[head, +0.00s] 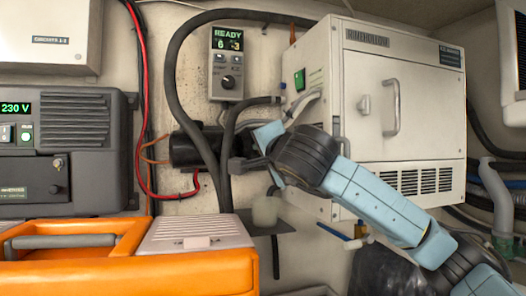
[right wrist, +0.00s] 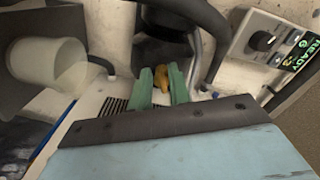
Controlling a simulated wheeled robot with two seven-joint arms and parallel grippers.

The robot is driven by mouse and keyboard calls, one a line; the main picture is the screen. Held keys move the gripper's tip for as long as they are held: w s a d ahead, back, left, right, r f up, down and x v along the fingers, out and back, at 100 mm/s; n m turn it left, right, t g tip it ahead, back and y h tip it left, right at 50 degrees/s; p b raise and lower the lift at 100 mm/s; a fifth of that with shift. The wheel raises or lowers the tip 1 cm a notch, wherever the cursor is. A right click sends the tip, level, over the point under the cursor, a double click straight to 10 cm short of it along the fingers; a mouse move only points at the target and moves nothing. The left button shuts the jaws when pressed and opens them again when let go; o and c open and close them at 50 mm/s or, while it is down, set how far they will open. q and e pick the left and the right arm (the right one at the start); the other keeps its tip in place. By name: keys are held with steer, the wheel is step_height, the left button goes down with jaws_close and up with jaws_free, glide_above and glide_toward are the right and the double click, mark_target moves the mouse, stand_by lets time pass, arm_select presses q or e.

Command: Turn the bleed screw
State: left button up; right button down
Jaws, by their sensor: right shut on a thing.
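The bleed screw (right wrist: 161,78) is a small brass-yellow piece in the right wrist view, in front of a dark cylindrical body. The two green fingers of my right gripper (right wrist: 162,84) stand on either side of it, shut on it. In the head view my right gripper (head: 243,165) reaches left to the black cylinder (head: 186,149) on the wall, and the arm hides the screw there. My left gripper is not in view.
A control panel (head: 227,62) reading "READY 6 -3" hangs above, with black hoses beside it. A translucent cup (head: 265,211) stands below my right gripper on a grey bracket. A white cabinet (head: 375,110) is on the right, an orange case (head: 130,272) lower left.

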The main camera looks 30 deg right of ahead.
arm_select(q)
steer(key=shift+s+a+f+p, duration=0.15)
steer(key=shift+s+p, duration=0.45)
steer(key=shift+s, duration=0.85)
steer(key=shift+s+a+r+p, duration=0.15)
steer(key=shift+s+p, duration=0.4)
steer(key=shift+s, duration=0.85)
arm_select(e)
steer(key=shift+s+d+f+n, duration=0.1)
steer(key=shift+d+f+n, duration=0.05)
steer(key=shift+n, duration=1.95)
steer(key=shift+w+d+f+n, duration=0.1)
steer(key=shift+d+f+n, duration=0.1)
steer(key=shift+n, duration=1.9)
steer(key=shift+s+d+f+n, duration=0.1)
steer(key=shift+d+n, duration=0.05)
steer(key=shift+n, duration=1.95)
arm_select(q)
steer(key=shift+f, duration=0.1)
arm_select(e)
steer(key=c, duration=1.3)
jaws_free()
steer(key=shift+c, duration=0.2)
steer(key=shift+s, duration=0.1)
